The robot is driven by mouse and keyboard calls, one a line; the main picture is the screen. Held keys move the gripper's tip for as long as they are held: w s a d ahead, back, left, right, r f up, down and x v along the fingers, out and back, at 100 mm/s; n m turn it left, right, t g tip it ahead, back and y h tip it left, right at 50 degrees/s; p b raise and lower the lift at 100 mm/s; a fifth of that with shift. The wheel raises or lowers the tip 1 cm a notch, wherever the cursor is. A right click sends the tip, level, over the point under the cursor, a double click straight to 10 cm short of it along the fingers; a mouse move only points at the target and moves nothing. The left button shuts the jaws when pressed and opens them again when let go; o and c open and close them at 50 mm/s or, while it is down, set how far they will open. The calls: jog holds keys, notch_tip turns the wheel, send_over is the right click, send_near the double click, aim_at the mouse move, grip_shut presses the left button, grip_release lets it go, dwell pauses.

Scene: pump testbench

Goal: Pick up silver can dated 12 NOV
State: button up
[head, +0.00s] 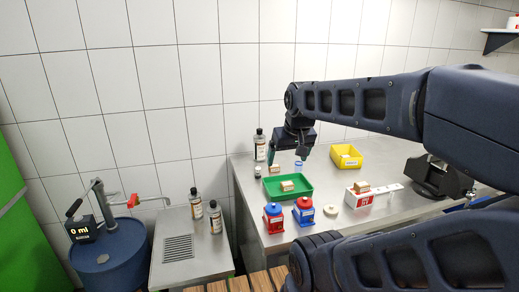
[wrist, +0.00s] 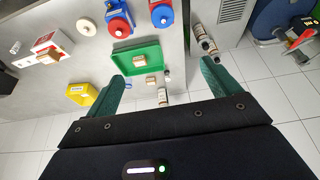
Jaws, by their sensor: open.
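My gripper (head: 287,154) hangs over the back of the table, above and behind the green tray (head: 307,190). In the wrist view my gripper (wrist: 162,72) has its two teal fingers wide apart with nothing between them. The green tray (wrist: 122,58) with a tan block (wrist: 140,59) in it lies beyond the fingertips.
Two bottles stand on the side bench (head: 178,248).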

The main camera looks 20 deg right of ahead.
notch_tip(320, 180, up, 6)
jog(key=w+d+n+g+h, duration=0.1)
jog(key=w+d+n+h, duration=0.25)
jog(key=w, duration=0.65)
jog(key=w+d+n+h, duration=0.2)
jog(key=w+d+n, duration=0.2)
jog(key=w, duration=0.6)
jog(key=w+d+n+g+h, duration=0.1)
jog(key=w+d+n+h, duration=0.25)
jog(key=w, duration=0.65)
jog(key=w+a+f+n+t+h, duration=0.1)
jog(key=w+a+n+t+h, duration=0.35)
jog(key=w, duration=0.75)
jog(key=w+a+n+t+h, duration=0.1)
jog(key=w+a+n+h, duration=0.1)
jog(key=w+a+n, duration=0.8)
jog(key=m, duration=0.2)
send_near(262, 140)
jog(key=w+f, duration=0.1)
jog(key=w, duration=0.3)
jog(key=shift+h, duration=0.25)
jog(key=shift+f+x, duration=0.2)
jog(key=shift+x, duration=1.7)
jog(key=shift+f+x, duration=0.2)
jog(key=shift+x, duration=1.7)
jog(key=shift+f+x, duration=0.2)
jog(key=shift+x, duration=1.7)
jog(key=shift+s, duration=0.1)
